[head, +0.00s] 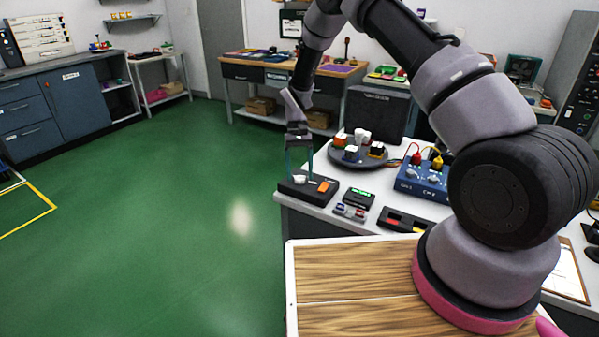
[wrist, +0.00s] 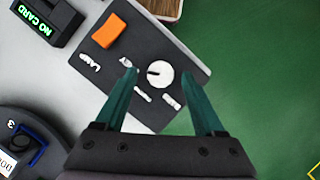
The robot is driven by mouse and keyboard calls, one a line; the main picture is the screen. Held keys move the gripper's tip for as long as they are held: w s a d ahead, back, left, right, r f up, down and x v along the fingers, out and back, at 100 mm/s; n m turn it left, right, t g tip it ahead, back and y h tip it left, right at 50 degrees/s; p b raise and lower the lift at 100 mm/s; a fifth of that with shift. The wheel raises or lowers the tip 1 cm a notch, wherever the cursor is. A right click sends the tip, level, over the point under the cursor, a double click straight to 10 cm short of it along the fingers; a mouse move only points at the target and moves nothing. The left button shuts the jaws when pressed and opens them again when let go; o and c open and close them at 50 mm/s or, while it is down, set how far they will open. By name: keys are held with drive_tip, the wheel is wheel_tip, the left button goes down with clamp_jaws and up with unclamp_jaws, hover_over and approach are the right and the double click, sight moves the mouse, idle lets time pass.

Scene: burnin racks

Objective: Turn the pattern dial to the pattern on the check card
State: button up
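The pattern dial (wrist: 163,77) is a white round knob on a black box (wrist: 150,38). Its short dark mark points left in the wrist view, roughly toward one of several white labels, too blurred to read surely. In the head view the dial (head: 299,180) shows small on the box at the table's near left corner. My gripper (wrist: 159,74) is open, its teal fingers either side of the dial; I cannot tell if they touch it. The head view shows my gripper (head: 299,174) above the box, pointing down. I cannot make out a check card's pattern.
An orange button (wrist: 108,31) is on the dial box. A black reader (wrist: 48,20) beside it reads "NO CARD" in green. A round dark turntable (head: 372,160) with small blocks, a blue box (head: 425,180) and a black tray (head: 405,220) stand nearby. Green floor lies left.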

drive_tip(key=v, duration=1)
drive_tip(key=shift+w+r, duration=0.2)
drive_tip(key=shift+r, duration=0.15)
drive_tip(key=s+d+r+m+t+y, duration=0.1)
drive_tip(key=s+d+r+t, duration=0.2)
drive_tip(key=r, duration=0.6)
drive_tip(key=s+d+r, duration=0.3)
drive_tip(key=d+r, duration=0.2)
drive_tip(key=r, duration=0.4)
drive_tip(key=s+d+r+m+t+y, duration=0.1)
drive_tip(key=s+d+r+t, duration=0.15)
drive_tip(key=r, duration=0.55)
drive_tip(key=s+d+r+m+t, duration=0.1)
drive_tip(key=s+d+r+t, duration=0.2)
drive_tip(key=s, duration=0.7)
drive_tip(key=s+d+r+m+t, duration=0.1)
drive_tip(key=s+d+r+t, duration=0.2)
drive_tip(key=s+d, duration=0.3)
drive_tip(key=s+r, duration=0.1)
drive_tip(key=s, duration=0.3)
drive_tip(key=shift+s+d+r+m, duration=0.2)
drive_tip(key=shift+d+r+m, duration=0.05)
drive_tip(key=shift+r+m, duration=0.15)
